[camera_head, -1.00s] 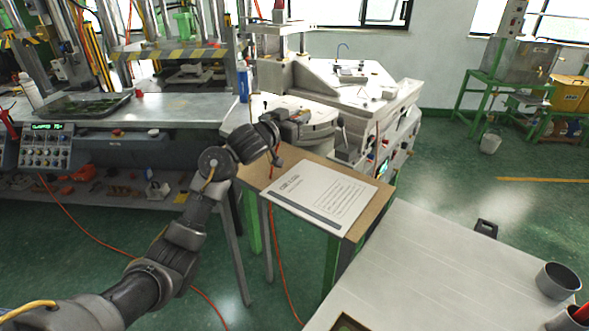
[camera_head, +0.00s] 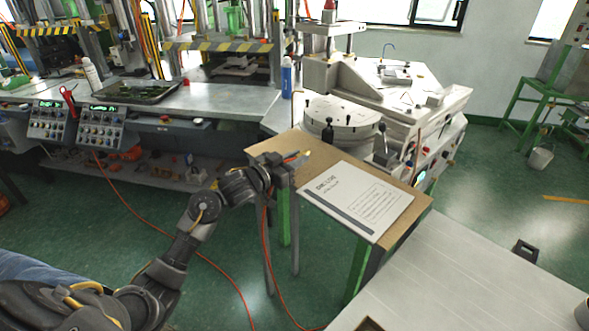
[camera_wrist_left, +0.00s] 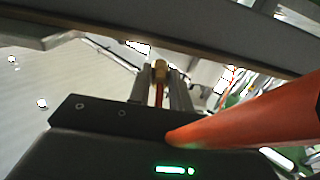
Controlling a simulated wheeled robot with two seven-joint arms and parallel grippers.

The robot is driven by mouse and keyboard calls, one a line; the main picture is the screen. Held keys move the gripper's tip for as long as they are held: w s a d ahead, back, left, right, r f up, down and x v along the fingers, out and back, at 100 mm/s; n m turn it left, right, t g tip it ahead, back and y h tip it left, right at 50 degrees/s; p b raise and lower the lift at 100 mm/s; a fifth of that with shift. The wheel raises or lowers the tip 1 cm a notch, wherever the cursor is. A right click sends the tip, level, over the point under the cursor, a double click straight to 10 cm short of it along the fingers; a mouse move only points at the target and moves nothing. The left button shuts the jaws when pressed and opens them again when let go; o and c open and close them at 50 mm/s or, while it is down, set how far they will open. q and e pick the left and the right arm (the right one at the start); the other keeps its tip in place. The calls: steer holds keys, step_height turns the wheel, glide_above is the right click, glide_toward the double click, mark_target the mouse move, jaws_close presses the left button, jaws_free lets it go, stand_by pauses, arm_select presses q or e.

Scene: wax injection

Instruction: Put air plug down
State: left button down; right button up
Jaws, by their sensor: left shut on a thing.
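My left gripper (camera_head: 300,160) is shut on the air plug, a small brass-coloured piece (camera_wrist_left: 160,68) between the two fingers in the left wrist view. In the head view its pale yellowish tip (camera_head: 307,153) just shows at the fingertips. The gripper is over the far left part of a small brown-topped table (camera_head: 408,232); I cannot tell whether the plug touches the top. An orange hose (camera_head: 263,232) hangs from the gripper to the floor, and large and close in the left wrist view (camera_wrist_left: 250,115). My right gripper is not in view.
A white printed sheet (camera_head: 355,199) covers much of the small table. Behind stands a pale machine with a round plate (camera_head: 340,112) and a lever. A light grey table (camera_head: 460,290) is at front right. A metal bench (camera_head: 215,104) with a blue bottle (camera_head: 286,77) is at back left.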

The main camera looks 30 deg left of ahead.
arm_select(q)
steer(key=shift+s+a+f, duration=0.1)
steer(key=shift+f, duration=0.05)
step_height(320, 180, down, 3)
steer(key=shift+s+a+f, duration=0.1)
steer(key=shift+s, duration=0.05)
steer(key=shift+f, duration=0.15)
steer(key=c, duration=1.3)
jaws_free()
